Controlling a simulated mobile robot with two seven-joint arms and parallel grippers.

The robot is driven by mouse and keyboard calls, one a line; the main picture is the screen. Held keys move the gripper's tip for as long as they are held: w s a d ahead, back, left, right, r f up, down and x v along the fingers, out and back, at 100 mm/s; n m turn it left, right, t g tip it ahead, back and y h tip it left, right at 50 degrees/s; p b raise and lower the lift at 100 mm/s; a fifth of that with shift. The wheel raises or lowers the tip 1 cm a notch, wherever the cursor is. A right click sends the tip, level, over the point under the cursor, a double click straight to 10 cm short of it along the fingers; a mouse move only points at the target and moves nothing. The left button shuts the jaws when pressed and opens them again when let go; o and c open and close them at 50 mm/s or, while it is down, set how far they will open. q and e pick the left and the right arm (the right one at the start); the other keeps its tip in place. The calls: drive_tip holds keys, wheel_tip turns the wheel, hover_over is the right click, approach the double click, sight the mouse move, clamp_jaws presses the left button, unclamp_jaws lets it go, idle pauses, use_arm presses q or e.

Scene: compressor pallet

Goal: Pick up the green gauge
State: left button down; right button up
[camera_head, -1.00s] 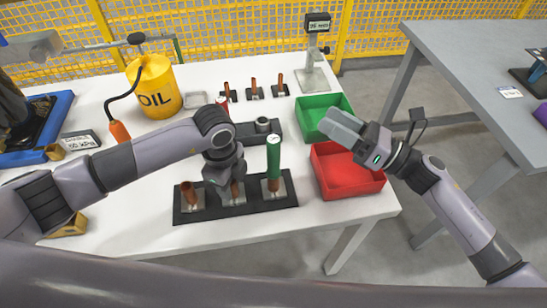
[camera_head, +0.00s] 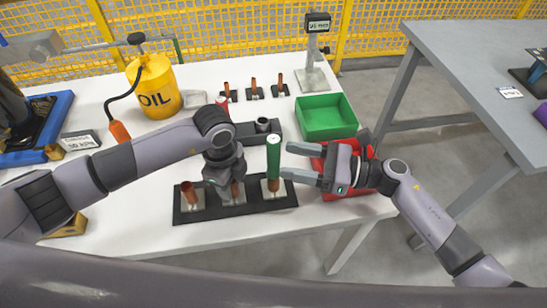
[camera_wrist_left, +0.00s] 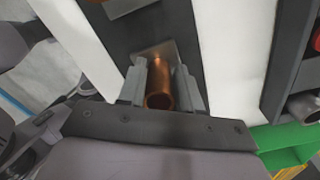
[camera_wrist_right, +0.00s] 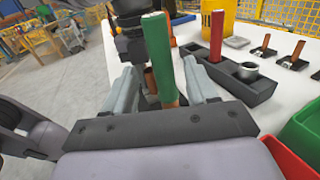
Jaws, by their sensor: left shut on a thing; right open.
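The green gauge (camera_head: 273,157) stands upright on the right post of the black base (camera_head: 240,208) near the table's front edge. It also shows in the right wrist view (camera_wrist_right: 158,55), between the fingers. My right gripper (camera_head: 288,161) is open, its fingers pointing left at the gauge from the right; I cannot tell whether they touch it. My left gripper (camera_wrist_left: 161,88) is shut on the middle copper pipe (camera_wrist_left: 160,85) of the black base. In the head view my left wrist partly hides that pipe.
A red bin (camera_head: 330,190) lies under my right gripper, with a green bin (camera_head: 328,116) behind it. A red gauge (camera_wrist_right: 217,35) stands in a dark holder (camera_wrist_right: 233,78). A yellow oil can (camera_head: 155,86) and several small copper posts stand further back.

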sight(274, 157)
drive_tip(key=a, duration=0.3)
drive_tip(key=w+a, duration=0.1)
drive_tip(key=a, duration=0.1)
drive_tip(key=shift+f, duration=0.25)
drive_tip(key=shift+s+d, duration=0.1)
clamp_jaws()
wheel_tip(274, 157, up, 10)
drive_tip(key=shift+r, duration=0.1)
idle(0.4)
use_arm(q)
drive_tip(key=c, duration=0.7)
unclamp_jaws()
